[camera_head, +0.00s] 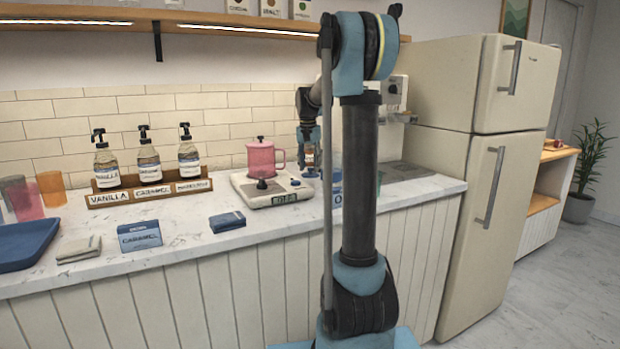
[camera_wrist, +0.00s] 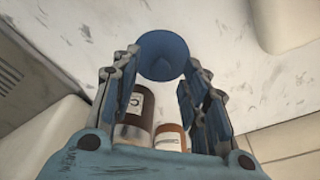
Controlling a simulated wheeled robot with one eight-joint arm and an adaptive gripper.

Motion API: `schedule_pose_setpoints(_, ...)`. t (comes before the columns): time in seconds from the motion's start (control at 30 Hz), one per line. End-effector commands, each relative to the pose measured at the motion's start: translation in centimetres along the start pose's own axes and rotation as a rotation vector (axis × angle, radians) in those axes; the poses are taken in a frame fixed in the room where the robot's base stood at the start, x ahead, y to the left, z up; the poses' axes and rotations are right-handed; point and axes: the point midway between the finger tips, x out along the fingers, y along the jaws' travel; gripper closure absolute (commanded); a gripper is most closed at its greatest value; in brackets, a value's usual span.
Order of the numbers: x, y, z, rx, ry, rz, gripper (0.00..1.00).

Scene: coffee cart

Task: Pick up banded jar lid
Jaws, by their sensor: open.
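My gripper (camera_wrist: 160,75) is open, with a finger on each side of a round blue cup-like object (camera_wrist: 163,56) in the wrist view. I cannot tell whether the fingers touch it. Below it, between the fingers, are a dark brown jar (camera_wrist: 134,118) with a pale label and an amber jar (camera_wrist: 171,138) with a white label. My palm partly hides both jars. I cannot make out a banded lid for certain. In the head view my gripper (camera_head: 309,158) points down over the counter, right of the pink pitcher, and its fingertips are small and unclear.
The pink pitcher (camera_head: 262,158) stands on a white scale (camera_head: 250,195). A wooden rack (camera_head: 150,191) holds syrup bottles at the back. A fridge (camera_head: 490,180) stands right.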

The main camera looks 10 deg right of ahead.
Motion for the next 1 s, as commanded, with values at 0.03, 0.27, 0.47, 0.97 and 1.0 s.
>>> schedule_pose_setpoints(0.03, 0.44, 0.01, -0.01, 0.000, 0.000, 0.000, 0.59)
schedule_pose_setpoints(0.27, 0.96, 0.02, 0.01, 0.000, 0.000, 0.000, 0.59)
schedule_pose_setpoints(0.47, 0.94, 0.02, 0.00, 0.000, 0.000, 0.000, 0.84)
schedule_pose_setpoints(0.97, 0.58, 0.11, -0.11, 0.001, 0.000, 0.000, 0.99)
schedule_pose_setpoints(1.0, 0.27, 0.11, -0.16, 0.001, 0.000, 0.000, 0.99)
